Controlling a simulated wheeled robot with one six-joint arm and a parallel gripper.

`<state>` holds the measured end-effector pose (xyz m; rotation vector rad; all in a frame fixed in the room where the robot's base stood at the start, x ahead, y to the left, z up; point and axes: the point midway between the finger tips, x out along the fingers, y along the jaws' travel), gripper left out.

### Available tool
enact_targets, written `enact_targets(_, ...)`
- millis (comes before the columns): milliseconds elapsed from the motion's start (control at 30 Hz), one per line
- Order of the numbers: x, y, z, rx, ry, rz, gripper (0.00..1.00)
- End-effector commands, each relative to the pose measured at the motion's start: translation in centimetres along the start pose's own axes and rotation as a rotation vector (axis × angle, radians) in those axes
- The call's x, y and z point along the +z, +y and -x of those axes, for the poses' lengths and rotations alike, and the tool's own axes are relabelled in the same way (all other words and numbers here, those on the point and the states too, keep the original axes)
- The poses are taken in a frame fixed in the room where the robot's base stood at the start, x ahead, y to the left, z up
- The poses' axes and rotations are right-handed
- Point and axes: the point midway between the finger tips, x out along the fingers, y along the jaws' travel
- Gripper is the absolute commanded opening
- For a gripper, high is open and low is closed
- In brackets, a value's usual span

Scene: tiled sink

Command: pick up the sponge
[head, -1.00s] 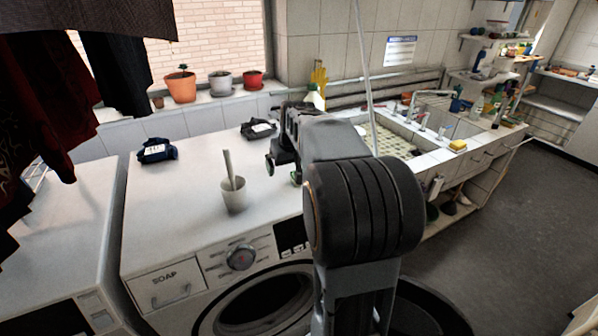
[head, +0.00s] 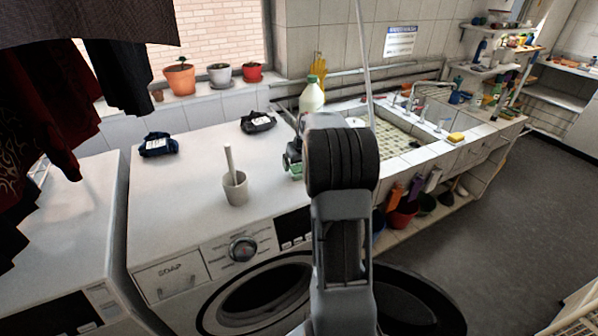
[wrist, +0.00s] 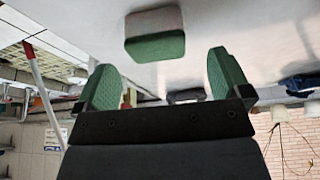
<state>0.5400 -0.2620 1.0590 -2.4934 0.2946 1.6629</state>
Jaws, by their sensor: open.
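In the wrist view, which is upside down, a block-shaped sponge (wrist: 155,40) with a green face and a pale greyish part rests on a white surface. My gripper (wrist: 162,64) is open, its two green finger pads apart and nothing between them. The sponge lies beyond the fingertips, roughly in line with the gap. In the head view my gripper (head: 293,162) shows only in part behind my arm, over the washing machine top, and this sponge is hidden there. A separate yellow sponge (head: 456,138) lies on the sink's tiled edge.
A white bottle (head: 312,97) stands by the sink (head: 400,155). Clothes (head: 35,120) hang at left. The machine top's left half is mostly clear.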

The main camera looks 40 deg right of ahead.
Motion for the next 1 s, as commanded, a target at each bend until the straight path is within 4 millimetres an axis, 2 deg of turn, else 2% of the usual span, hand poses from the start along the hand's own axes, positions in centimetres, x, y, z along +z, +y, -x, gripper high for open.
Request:
enact_targets(300,0.2,0.3,-3.8,-0.001,-0.003,0.0,0.96)
enact_targets(633,0.2,0.3,-4.4,0.0,-0.001,0.0,0.96)
enact_targets(1000,0.2,0.3,-4.4,0.0,-0.001,0.0,0.61)
